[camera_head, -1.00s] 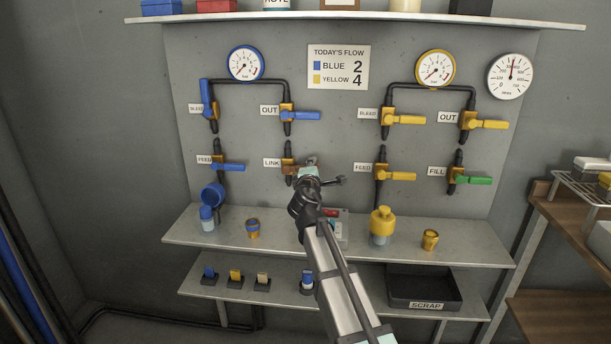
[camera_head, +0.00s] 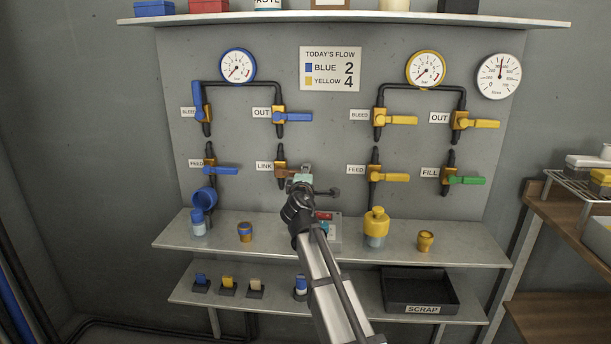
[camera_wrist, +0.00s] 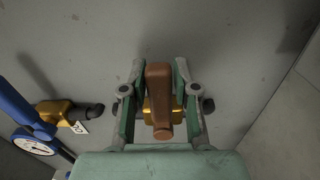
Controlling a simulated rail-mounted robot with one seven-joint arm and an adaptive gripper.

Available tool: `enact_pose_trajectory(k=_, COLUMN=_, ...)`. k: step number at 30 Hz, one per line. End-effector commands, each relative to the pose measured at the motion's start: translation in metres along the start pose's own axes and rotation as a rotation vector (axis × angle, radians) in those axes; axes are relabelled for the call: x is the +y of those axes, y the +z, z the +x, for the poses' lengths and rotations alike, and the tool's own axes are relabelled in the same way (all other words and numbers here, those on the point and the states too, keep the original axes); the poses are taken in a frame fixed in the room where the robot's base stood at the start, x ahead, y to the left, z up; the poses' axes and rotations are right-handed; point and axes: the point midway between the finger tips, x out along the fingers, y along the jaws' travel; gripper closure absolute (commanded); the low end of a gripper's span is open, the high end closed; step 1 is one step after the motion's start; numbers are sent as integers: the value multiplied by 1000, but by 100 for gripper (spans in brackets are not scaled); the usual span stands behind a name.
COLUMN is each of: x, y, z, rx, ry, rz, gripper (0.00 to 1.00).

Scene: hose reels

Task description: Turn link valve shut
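The link valve has a brown lever (camera_head: 287,173) pointing right from its gold body (camera_head: 280,170), beside the LINK label on the wall panel. My gripper (camera_head: 304,175) is at the lever's right end and hides part of it. In the wrist view the brown lever (camera_wrist: 159,95) lies between the two fingers of my gripper (camera_wrist: 159,75). The fingers stand apart, with narrow gaps showing beside the lever, so it does not look clamped. The gold body (camera_wrist: 150,108) shows partly behind the lever.
The blue out valve (camera_head: 292,117) sits above, the blue feed valve (camera_head: 220,170) to the left and the yellow feed valve (camera_head: 390,177) to the right. Below, a shelf (camera_head: 270,250) carries cups and bottles. A scrap tray (camera_head: 420,290) is lower right.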

Motion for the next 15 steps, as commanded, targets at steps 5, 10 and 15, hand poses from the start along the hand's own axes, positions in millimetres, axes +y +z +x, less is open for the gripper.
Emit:
enact_pose_trajectory(k=5, x=0, y=0, z=0, rx=0, ry=0, rz=-3, gripper=50)
enact_pose_trajectory(k=10, x=0, y=0, z=0, rx=0, ry=0, rz=-4, gripper=50)
enact_pose_trajectory(k=15, x=0, y=0, z=-8, rx=0, ry=0, rz=-5, gripper=50)
